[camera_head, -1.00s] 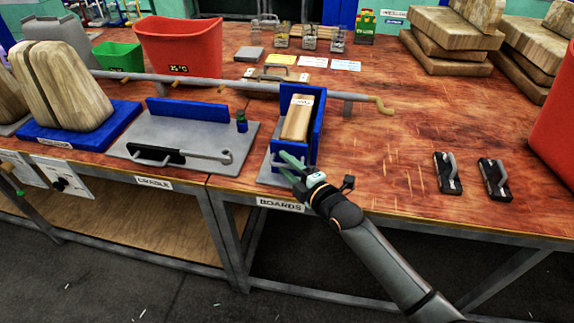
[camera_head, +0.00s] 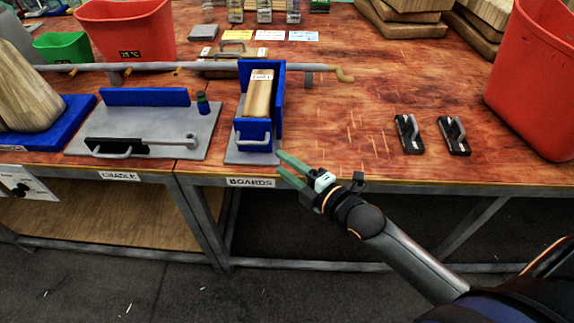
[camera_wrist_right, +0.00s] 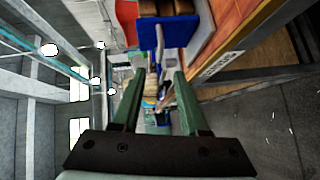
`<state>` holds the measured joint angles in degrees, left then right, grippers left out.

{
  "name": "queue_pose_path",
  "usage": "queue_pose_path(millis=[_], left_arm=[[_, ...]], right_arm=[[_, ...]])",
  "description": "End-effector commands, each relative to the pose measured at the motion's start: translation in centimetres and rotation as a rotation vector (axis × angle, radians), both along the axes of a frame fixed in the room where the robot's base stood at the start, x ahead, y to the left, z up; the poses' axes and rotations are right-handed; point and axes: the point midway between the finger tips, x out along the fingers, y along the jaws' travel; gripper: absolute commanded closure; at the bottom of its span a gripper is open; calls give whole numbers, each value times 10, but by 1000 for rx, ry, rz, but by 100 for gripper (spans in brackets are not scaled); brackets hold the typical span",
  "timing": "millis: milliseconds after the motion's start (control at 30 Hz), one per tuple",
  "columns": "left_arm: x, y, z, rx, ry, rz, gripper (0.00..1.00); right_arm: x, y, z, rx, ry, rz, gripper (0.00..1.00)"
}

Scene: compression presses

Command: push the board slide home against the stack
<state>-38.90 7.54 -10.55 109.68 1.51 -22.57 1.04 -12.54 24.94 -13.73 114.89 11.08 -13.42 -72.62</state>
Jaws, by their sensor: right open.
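The blue board holder (camera_head: 279,100) stands on a grey plate at the table's front edge, above the BOARDS label. The stack of pale wooden boards (camera_head: 259,97) sits inside it. The blue front piece, which looks like the board slide (camera_head: 253,129), carries a light handle (camera_head: 252,143) and is close to the stack; whether they touch I cannot tell. My right gripper (camera_head: 278,163) is open and empty, just in front and right of the handle. In the right wrist view, its green fingers (camera_wrist_right: 155,80) are apart, with the blue slide (camera_wrist_right: 175,32) beyond. My left gripper is out of view.
A grey cradle plate (camera_head: 140,135) with a toggle clamp lies to the left. A horizontal rod (camera_head: 210,68) runs behind the holder. Two black clamps (camera_head: 408,133) lie to the right, near a red bin (camera_head: 535,85). The table right of the holder is mostly clear.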

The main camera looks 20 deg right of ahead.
Motion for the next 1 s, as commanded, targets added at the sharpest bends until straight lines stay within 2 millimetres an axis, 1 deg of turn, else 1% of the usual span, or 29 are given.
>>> queue_pose_path(millis=[300,467,567,700,867,1000], left_arm=[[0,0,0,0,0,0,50],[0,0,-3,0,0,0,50],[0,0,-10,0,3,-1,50],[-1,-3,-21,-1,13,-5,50],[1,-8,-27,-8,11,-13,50],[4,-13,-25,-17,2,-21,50]], right_arm=[[-2,-1,0,0,0,0,56],[-3,-3,-2,0,-25,-17,74],[-5,-6,-6,-8,-89,-50,86],[-16,-6,-15,-46,-211,-85,100],[-35,7,-30,-107,-307,-64,100],[-48,20,-42,-148,-342,-25,100]])
